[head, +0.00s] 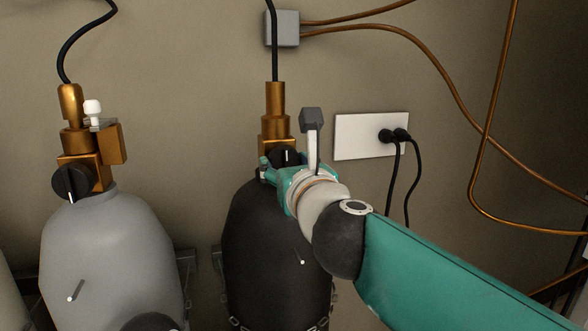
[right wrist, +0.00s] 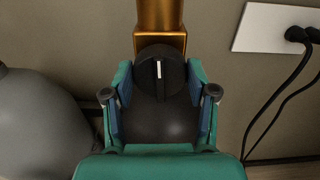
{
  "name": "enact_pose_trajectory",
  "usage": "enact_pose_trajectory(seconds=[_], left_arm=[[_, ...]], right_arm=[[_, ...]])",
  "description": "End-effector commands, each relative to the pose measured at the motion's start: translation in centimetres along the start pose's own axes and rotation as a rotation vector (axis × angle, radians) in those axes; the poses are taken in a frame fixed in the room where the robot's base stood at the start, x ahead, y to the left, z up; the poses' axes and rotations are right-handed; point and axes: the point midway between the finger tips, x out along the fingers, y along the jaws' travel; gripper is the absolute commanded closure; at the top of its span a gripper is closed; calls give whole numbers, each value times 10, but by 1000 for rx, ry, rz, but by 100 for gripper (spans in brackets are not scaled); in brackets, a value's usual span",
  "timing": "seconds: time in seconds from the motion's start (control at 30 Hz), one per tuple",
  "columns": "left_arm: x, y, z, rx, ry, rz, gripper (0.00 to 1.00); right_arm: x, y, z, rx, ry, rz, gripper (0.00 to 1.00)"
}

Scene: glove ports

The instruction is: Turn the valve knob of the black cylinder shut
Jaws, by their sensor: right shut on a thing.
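The black cylinder (head: 262,235) stands upright against the wall, with a brass valve (head: 275,128) on top. Its round black valve knob (head: 284,156) faces me and is partly hidden by my right gripper in the head view. In the right wrist view the knob (right wrist: 159,72) sits between the two fingers, its white mark pointing about vertical. My right gripper (head: 274,170) is shut on the knob, one finger on each side. My left gripper is not in view.
A grey cylinder (head: 112,255) with its own brass valve and black knob (head: 72,182) stands to the left. A white outlet plate (head: 360,137) with two black plugs is on the wall at right. A grey box (head: 282,28) and copper pipes (head: 430,50) are above.

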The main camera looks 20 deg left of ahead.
Motion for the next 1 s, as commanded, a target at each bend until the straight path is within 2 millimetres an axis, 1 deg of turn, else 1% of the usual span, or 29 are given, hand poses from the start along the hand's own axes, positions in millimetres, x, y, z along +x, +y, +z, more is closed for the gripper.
enact_pose_trajectory(seconds=[0.03,0.2,0.6,0.63,0.7,0.77,0.8,1.0], left_arm=[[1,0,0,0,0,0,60],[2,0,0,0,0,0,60],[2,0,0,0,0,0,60],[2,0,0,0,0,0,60],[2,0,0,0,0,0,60],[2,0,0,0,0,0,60],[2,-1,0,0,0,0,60],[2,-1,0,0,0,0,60]], right_arm=[[1,-4,-1,17,1,-8,78],[1,-4,-1,48,1,-8,78],[1,-4,-1,56,2,-8,77],[1,-4,-1,56,2,-8,41],[1,-3,-1,56,2,-7,29],[1,-3,-1,55,2,-6,19],[1,-3,-1,55,2,-6,17],[0,-1,-1,54,1,-3,17]])
